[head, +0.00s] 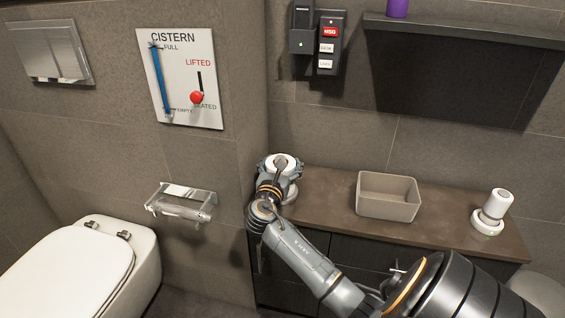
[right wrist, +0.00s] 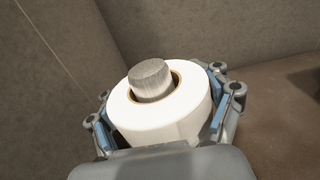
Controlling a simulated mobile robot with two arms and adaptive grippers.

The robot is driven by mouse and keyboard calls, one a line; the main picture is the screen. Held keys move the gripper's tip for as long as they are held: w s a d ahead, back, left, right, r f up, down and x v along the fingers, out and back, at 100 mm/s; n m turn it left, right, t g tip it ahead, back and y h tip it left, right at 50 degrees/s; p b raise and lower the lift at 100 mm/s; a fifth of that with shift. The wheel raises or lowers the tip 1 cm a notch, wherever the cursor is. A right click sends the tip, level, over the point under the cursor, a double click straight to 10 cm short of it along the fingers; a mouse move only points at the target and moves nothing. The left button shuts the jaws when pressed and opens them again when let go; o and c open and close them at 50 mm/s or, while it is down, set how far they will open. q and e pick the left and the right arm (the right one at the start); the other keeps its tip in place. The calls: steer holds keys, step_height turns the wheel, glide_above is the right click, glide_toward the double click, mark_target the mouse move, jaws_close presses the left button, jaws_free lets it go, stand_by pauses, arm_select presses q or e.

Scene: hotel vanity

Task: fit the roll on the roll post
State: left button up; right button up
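The white roll (right wrist: 160,115) is around the grey roll post (right wrist: 152,76), whose top sticks up through the core in the right wrist view. My right gripper (right wrist: 162,115) has its blue-padded fingers on both sides of the roll. Whether the pads press on it or stand slightly apart is unclear. In the head view, my right gripper (head: 277,180) is at the left end of the brown counter, with the roll (head: 291,164) showing small and partly hidden by it. The roll's underside is hidden. My left gripper is not in view.
On the counter (head: 330,190), an open beige bin (head: 388,207) stands right of the gripper and a white cylindrical object on a round base (head: 493,208) farther right. A wall corner is close to the gripper's left. A wall paper holder (head: 182,204) and toilet (head: 90,270) are left.

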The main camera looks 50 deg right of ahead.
steer(key=o, duration=0.3)
steer(key=v, duration=1.2)
stand_by(0.8)
